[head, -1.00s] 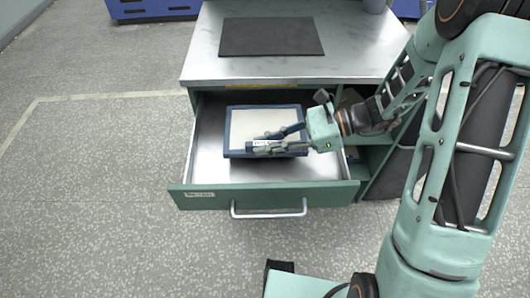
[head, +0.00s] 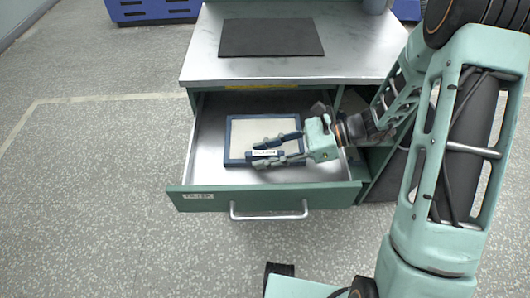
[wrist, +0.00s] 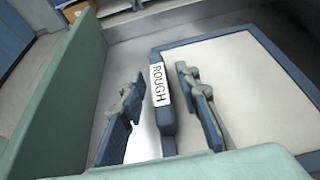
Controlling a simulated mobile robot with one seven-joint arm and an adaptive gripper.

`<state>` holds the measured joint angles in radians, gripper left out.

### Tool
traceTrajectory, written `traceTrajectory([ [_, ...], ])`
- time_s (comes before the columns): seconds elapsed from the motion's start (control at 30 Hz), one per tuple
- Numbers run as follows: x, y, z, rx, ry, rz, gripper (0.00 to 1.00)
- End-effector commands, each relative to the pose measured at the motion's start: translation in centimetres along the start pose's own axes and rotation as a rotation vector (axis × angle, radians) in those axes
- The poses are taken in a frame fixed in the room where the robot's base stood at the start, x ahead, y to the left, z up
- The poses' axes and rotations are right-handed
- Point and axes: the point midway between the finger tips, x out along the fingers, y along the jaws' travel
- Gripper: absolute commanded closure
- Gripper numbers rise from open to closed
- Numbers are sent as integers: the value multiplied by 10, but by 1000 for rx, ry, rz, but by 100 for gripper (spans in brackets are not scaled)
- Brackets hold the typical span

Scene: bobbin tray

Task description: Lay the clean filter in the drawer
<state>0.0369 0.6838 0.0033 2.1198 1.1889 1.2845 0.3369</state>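The filter (head: 235,133), a pale panel in a dark blue frame, lies flat in the open drawer (head: 335,192). Its blue grip tab, labelled "ROUGH", faces the drawer front in the wrist view (wrist: 166,122). My gripper (head: 280,146) reaches in from the right over the filter's near edge. In the wrist view its two fingers (wrist: 160,108) stand apart on either side of the tab, with gaps on both sides. It is open and holds nothing. The fingers hide part of the filter's near right side in the head view.
The cabinet's grey worktop (head: 205,65) overhangs the drawer's back and bears a flat dark mat (head: 270,37). The drawer has bare metal floor left of the filter. An open shelf space lies right of the drawer, behind my arm. Speckled floor is clear at the left.

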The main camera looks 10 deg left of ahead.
Motion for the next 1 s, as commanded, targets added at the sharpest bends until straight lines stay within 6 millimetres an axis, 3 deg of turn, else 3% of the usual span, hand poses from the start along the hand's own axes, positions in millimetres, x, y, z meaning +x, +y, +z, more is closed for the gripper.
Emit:
traceTrajectory([
  [0.17,-12,-1,4,0,0,-3,70],
  [0.63,-105,-1,3,1,1,-3,70],
  [0.8,-119,0,3,0,0,-1,70],
  [1.0,-121,0,2,0,0,1,70],
])
